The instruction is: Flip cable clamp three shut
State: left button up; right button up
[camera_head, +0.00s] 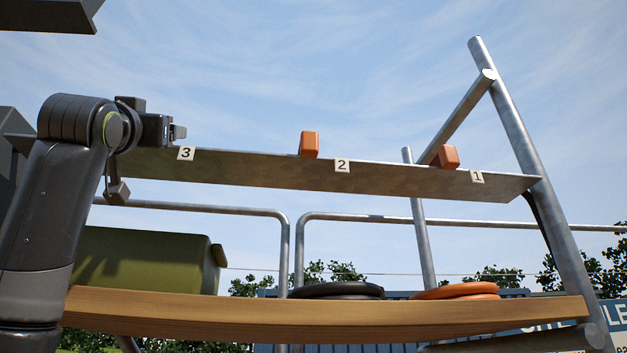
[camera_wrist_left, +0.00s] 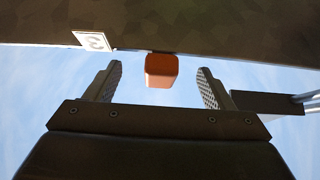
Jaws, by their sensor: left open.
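Label 3 (camera_head: 186,153) is on the front edge of the metal shelf (camera_head: 240,168), at its left end. My left gripper (camera_head: 178,132) is at that end, beside the label. In the left wrist view, an orange clamp block (camera_wrist_left: 161,70) by label 3 (camera_wrist_left: 94,41) shows at the shelf edge. It appears between the two spread fingers of my left gripper (camera_wrist_left: 160,82), with gaps on both sides. In the head view this clamp is hidden behind my gripper. My right gripper is not in view.
Two more orange clamps, one near label 2 (camera_head: 309,144) and one near label 1 (camera_head: 446,157), are on the shelf. Below, a wooden plank (camera_head: 330,318) bears a green box (camera_head: 150,262), a black coil (camera_head: 336,290) and an orange coil (camera_head: 456,291). Metal poles (camera_head: 530,160) stand right.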

pick_arm(q)
jog(key=shift+r, duration=0.1)
notch_tip(320, 180, up, 6)
jog(key=s+p, duration=0.2)
jog(key=p, duration=0.3)
jog(key=shift+s+d+r, duration=0.2)
jog(key=shift+s+d, duration=0.05)
jog(key=shift+d, duration=0.05)
